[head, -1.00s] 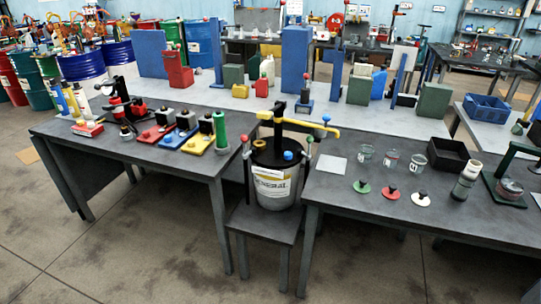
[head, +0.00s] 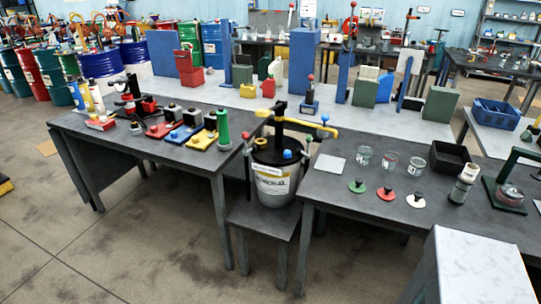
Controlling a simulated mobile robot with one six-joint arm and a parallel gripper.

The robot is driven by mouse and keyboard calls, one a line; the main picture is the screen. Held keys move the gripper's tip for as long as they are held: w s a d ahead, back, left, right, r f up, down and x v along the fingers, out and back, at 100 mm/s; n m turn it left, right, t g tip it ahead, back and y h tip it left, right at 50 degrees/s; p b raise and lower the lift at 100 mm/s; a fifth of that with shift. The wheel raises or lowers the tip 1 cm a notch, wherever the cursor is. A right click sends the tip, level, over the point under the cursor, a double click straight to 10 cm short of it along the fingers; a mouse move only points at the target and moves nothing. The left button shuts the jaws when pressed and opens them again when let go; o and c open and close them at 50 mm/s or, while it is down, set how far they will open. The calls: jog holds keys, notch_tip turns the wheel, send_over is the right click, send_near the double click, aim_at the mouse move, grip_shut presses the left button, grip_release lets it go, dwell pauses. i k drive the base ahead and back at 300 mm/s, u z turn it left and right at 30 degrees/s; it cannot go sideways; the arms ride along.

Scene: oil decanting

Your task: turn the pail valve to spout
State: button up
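The white pail (head: 272,187) with a printed label stands upright on a low grey stool (head: 262,218), between two grey tables. Its lid is dark, with a black pump column (head: 280,122) rising from it. A yellow pipe (head: 300,122) crosses the column and bends down at its right end. A blue ball knob (head: 325,118) is at the pipe's right side; a red knob (head: 246,135) is at the left. Another blue knob (head: 287,154) sits low on the lid. Which knob turns the valve, and its setting, I cannot tell. My gripper is not in view.
The left table (head: 200,160) holds coloured plates and bottles. The right table (head: 330,195) holds glass jars (head: 364,158), coloured discs (head: 386,193) and a black tray (head: 449,157). A pale box-like surface (head: 480,265) fills the bottom right. Floor (head: 130,250) is clear at front left.

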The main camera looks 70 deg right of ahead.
aim_at(287, 153)
jog(key=u, duration=0.4)
jog(key=k, duration=1.65)
jog(key=z, duration=1)
jog(key=i, duration=0.95)
jog(key=u, duration=0.1)
